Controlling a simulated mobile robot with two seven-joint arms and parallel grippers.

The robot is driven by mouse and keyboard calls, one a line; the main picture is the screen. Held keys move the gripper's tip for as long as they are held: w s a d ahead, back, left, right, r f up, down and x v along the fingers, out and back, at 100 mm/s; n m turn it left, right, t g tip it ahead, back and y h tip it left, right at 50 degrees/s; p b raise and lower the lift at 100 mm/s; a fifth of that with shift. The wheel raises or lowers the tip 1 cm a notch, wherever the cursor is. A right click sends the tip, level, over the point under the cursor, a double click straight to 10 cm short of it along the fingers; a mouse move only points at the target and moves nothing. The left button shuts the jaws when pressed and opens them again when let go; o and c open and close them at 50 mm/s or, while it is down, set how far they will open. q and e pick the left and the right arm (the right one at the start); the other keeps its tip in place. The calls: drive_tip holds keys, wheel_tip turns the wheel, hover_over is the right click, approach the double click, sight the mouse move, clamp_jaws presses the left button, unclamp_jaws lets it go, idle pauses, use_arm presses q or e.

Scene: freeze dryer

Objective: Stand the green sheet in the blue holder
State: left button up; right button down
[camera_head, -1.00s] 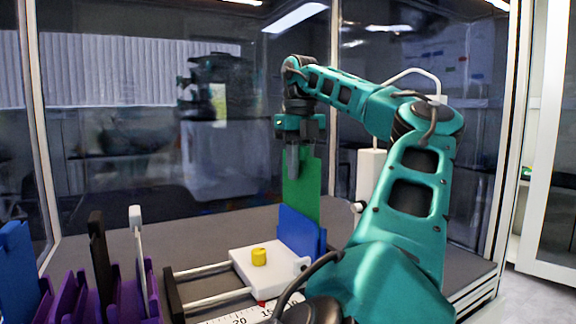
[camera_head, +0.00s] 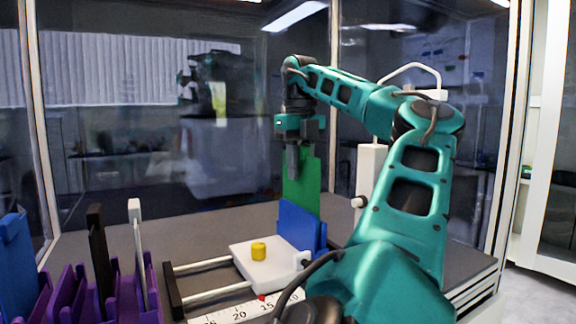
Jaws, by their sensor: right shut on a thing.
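The green sheet (camera_head: 304,184) is upright at the middle of the head view. My right gripper (camera_head: 292,162) points down and is shut on its upper left edge. My left gripper is not in view.
The white block (camera_head: 250,276) with a yellow knob (camera_head: 258,251) sits on two rails beside a ruler (camera_head: 240,312). Purple racks (camera_head: 72,295) hold blue, black and white upright pieces at the lower left. A white post (camera_head: 369,178) stands behind my right arm. Glass panels enclose the bench.

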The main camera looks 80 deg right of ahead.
sight(300, 186)
drive_tip(key=shift+f+b, duration=1.6)
drive_tip(key=shift+f, duration=0.5)
drive_tip(key=shift+f+b, duration=0.3)
drive_tip(key=shift+b, duration=0.25)
drive_tip(key=c, duration=0.9)
unclamp_jaws()
drive_tip(key=shift+r, duration=0.15)
drive_tip(key=shift+r+p, duration=2.8)
drive_tip(key=shift+r, duration=0.15)
